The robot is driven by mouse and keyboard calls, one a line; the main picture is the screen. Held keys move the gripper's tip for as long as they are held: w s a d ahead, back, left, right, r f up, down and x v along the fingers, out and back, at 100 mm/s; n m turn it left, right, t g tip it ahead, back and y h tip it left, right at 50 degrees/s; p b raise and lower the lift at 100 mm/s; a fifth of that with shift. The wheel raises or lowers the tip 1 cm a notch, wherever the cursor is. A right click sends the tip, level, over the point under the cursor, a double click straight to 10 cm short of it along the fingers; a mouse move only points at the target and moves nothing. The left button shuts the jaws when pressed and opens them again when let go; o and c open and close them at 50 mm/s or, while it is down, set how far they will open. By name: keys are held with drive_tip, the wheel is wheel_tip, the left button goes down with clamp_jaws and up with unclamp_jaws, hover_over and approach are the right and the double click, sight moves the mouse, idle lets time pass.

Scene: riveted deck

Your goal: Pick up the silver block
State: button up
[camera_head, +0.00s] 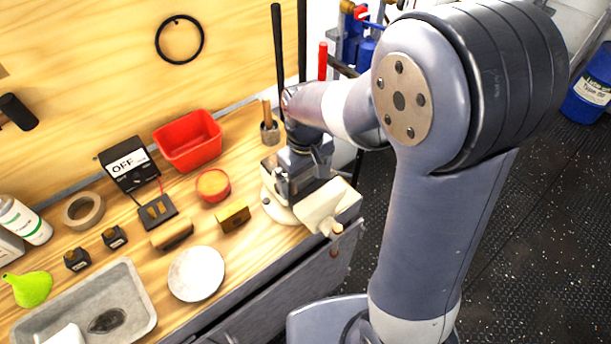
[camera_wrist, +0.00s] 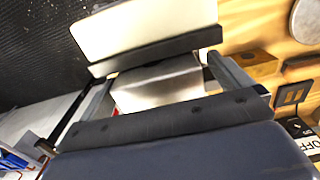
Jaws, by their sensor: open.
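The silver block (camera_wrist: 158,84) shows in the wrist view as a pale metallic block beside a dark bar. My gripper (camera_wrist: 163,86) is open, with one finger on either side of the block. The gaps between fingers and block look small, and I cannot tell whether either finger touches it. In the head view my gripper (camera_head: 298,184) is low over a cream vise (camera_head: 328,208) at the bench's right end. I cannot make out the block there; my gripper and the vise seem to hide it.
A cream vise part with a dark jaw face (camera_wrist: 155,50) stands close in front of my fingers. On the wooden bench, a brass block (camera_head: 233,219), a round plate (camera_head: 196,273), a red bin (camera_head: 188,141) and a cup with a handle (camera_head: 269,131) lie nearby.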

drive_tip(key=shift+c, duration=0.4)
drive_tip(key=shift+s, duration=0.1)
drive_tip(key=c, duration=1.3)
